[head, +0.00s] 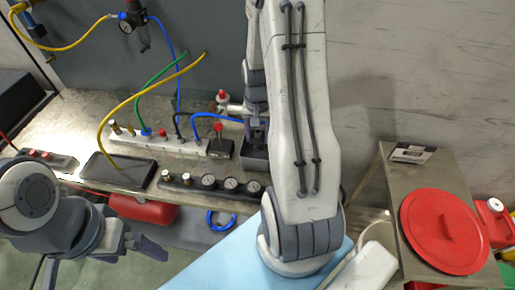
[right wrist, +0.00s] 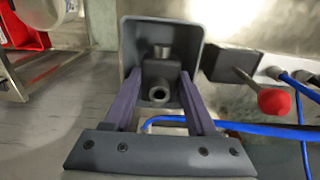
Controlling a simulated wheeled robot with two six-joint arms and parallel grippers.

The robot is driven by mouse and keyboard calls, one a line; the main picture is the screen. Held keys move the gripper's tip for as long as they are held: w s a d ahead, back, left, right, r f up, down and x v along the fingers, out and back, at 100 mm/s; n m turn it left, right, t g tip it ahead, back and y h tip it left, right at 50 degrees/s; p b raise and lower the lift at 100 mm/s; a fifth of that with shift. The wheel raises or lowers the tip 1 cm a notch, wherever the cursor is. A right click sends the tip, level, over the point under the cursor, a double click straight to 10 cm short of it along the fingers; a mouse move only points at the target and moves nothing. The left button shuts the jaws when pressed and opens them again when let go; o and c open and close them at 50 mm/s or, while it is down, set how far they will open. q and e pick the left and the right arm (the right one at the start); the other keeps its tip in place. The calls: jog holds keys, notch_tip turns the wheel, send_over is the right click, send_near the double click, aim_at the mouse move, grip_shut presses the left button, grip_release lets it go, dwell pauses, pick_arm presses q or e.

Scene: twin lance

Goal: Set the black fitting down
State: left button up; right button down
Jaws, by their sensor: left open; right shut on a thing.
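The black fitting (right wrist: 158,92) is a dark, blocky piece with a round open port facing the right wrist camera and a paler metal stub above. My right gripper (right wrist: 160,84) is shut on it, one finger on each side. Fitting and fingertips are at the mouth of a dark grey open bin (right wrist: 132,36); I cannot tell whether the fitting touches its floor. In the head view the bin (head: 254,163) stands on the bench, and my right arm partly hides it and the fitting. My left gripper (head: 143,244) is open and empty in front of the bench.
A dark box with a red-knobbed lever (head: 220,149) stands left of the bin, with a blue hose (head: 205,116) close by. A gauge strip (head: 208,183) runs along the bench front. A red round lid (head: 444,231) lies on the right-hand stand.

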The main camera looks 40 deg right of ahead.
aim_at(258, 146)
notch_tip(258, 146, down, 5)
jog(key=shift+p, duration=0.3)
jog(key=shift+f, duration=0.15)
jog(key=shift+f, duration=0.2)
jog(key=c, duration=0.5)
grip_release()
